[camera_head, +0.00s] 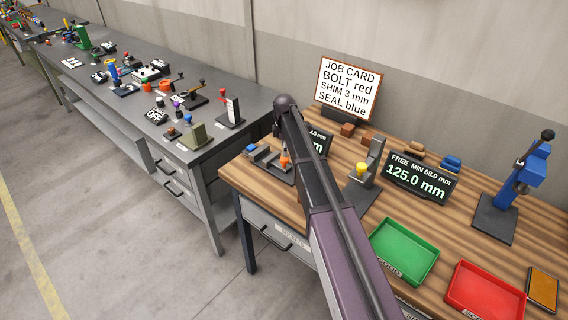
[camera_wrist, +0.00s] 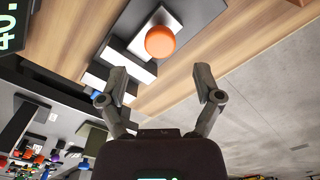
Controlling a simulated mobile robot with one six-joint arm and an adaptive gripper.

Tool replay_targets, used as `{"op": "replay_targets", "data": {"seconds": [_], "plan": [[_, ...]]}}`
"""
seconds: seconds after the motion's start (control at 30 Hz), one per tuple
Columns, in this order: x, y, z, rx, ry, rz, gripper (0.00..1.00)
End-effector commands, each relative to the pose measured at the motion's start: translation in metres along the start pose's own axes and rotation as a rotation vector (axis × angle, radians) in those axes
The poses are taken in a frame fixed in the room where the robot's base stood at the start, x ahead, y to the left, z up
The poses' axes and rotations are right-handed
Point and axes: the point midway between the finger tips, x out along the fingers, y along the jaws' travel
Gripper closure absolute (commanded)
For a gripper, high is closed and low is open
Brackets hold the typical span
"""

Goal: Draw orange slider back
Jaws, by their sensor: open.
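The orange slider (camera_head: 284,162) is a small knob on a dark fixture with grey blocks (camera_head: 265,155), near the left end of the wooden bench. In the wrist view the round orange knob (camera_wrist: 160,42) stands on a grey block above the wooden top. My gripper (camera_wrist: 162,88) is open and empty, its two fingers spread apart. The knob shows beyond the fingertips, roughly centred between them, and does not appear to touch either finger. In the head view my arm hides part of the fixture's surroundings, and I cannot make out the gripper there.
A small display (camera_head: 318,140) beside the fixture is partly hidden by my arm. A yellow-topped gauge (camera_head: 361,170), a display reading 125.0 mm (camera_head: 418,180), a blue press (camera_head: 520,178), a green tray (camera_head: 404,251) and a red tray (camera_head: 486,291) stand to the right. A grey bench (camera_head: 215,140) lies left.

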Motion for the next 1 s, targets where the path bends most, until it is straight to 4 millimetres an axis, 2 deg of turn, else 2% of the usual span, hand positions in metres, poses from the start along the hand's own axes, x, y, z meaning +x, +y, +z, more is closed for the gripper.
{"op": "replay_targets", "data": {"seconds": [0.03,0.5,0.7,1.0], "plan": [[0.008,0.000,0.000,0.000,0.000,0.000,0.17],[0.043,0.000,0.000,0.000,0.000,0.000,0.17],[0.051,0.000,0.001,0.001,0.000,0.000,0.17],[0.053,0.000,0.001,0.001,0.000,0.000,0.17]]}}
